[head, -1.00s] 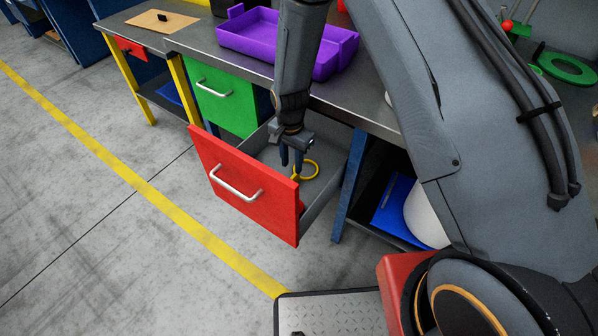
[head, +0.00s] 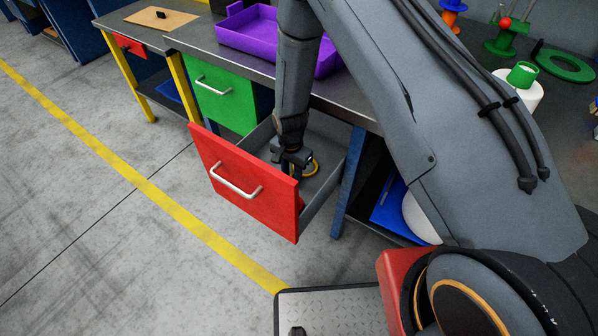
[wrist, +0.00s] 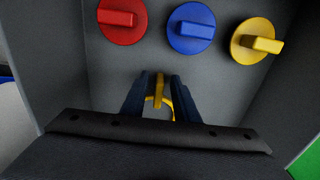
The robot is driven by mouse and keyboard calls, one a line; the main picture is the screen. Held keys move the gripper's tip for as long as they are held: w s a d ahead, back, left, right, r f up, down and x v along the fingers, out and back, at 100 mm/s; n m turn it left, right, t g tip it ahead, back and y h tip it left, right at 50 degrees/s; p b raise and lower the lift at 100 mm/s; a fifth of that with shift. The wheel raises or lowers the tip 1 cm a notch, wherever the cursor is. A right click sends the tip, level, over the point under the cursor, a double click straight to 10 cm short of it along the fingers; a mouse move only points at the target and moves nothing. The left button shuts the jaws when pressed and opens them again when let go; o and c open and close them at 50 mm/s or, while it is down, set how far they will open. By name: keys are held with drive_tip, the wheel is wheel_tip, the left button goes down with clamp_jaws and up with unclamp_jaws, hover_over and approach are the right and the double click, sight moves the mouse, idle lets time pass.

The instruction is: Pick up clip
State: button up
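The clip is a thin yellow ring-like piece (head: 315,169) low inside the open red-fronted drawer (head: 244,190). My gripper (head: 291,172) is down inside the drawer at the clip, and hides part of it in the head view. In the wrist view my gripper (wrist: 165,88) has its two dark fingers apart, with the upright part of the yellow clip (wrist: 158,92) between them. The clip's curved part shows below, between the fingers.
On the drawer floor, beyond the fingers, lie a red knobbed disc (wrist: 122,20), a blue one (wrist: 191,28) and a yellow one (wrist: 257,40). Grey drawer walls stand close on both sides. The workbench (head: 345,106) with a purple tray (head: 245,42) is above and behind.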

clamp_jaws()
drive_tip(key=shift+r, duration=0.1)
wheel_tip(320, 180, up, 10)
drive_tip(key=shift+f, duration=0.1)
idle(0.4)
drive_tip(key=shift+r+p, duration=0.5)
drive_tip(key=shift+r, duration=0.5)
